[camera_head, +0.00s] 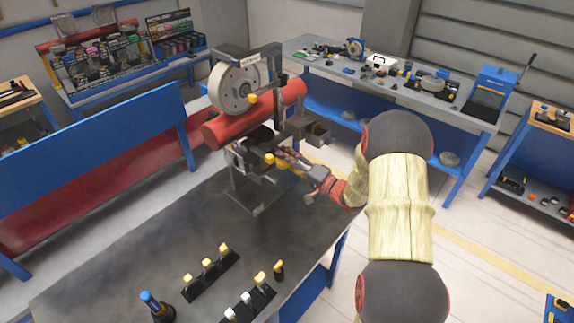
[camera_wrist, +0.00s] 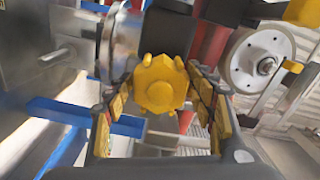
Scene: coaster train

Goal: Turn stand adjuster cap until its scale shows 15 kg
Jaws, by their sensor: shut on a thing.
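The stand (camera_head: 262,190) stands on the dark tabletop with a wheel unit and a red tube above it. The yellow adjuster cap (camera_wrist: 160,84) faces the wrist camera, between the two fingers. It also shows as a small yellow spot in the head view (camera_head: 269,159). My gripper (camera_head: 281,160) reaches in from the right and is shut on the cap; it shows in the wrist view too (camera_wrist: 160,95). The scale and its reading cannot be made out in either view.
A white-faced wheel (camera_head: 235,88) with a yellow knob sits above on the red tube (camera_head: 255,112). Yellow- and white-topped pieces stand in black racks (camera_head: 210,272) at the table's front, beside a blue-topped tool (camera_head: 154,303). The tabletop (camera_head: 150,235) left of the stand is clear.

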